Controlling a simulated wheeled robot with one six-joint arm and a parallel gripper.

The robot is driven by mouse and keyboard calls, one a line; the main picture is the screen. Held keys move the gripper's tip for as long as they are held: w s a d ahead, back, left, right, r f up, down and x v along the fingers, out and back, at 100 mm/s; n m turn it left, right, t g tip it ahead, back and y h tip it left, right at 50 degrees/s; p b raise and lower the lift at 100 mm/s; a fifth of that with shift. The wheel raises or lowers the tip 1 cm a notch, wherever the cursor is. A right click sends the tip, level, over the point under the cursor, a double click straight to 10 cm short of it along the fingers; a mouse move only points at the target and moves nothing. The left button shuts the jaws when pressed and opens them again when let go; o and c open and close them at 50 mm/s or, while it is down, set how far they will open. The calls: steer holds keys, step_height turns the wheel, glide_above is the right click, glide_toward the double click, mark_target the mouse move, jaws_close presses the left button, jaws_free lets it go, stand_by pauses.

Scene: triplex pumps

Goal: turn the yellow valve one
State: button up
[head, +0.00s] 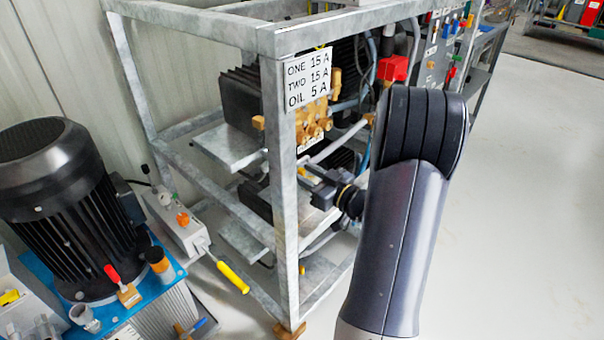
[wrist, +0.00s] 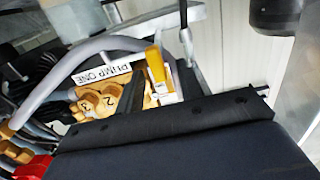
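The yellow valve handle (wrist: 155,64) stands up from a pale fitting in the wrist view, close to a "PUMP ONE" label (wrist: 101,74). My gripper (wrist: 163,72) has its two dark fingers apart, and the handle shows between them in that view. I cannot tell whether either finger touches it. In the head view my gripper (head: 316,183) reaches from the right into the grey metal frame, below the brass pump parts. The valve handle is not clearly visible there.
The metal frame's upright (head: 283,200) stands just left of my gripper. Brass caps (wrist: 97,101) marked 2 and 3 sit beside the label. A yellow-gripped lever (head: 232,277) sticks out at lower left, near a black motor (head: 60,200). Floor is clear at right.

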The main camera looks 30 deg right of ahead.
steer(key=shift+x, duration=1.05)
jaws_close()
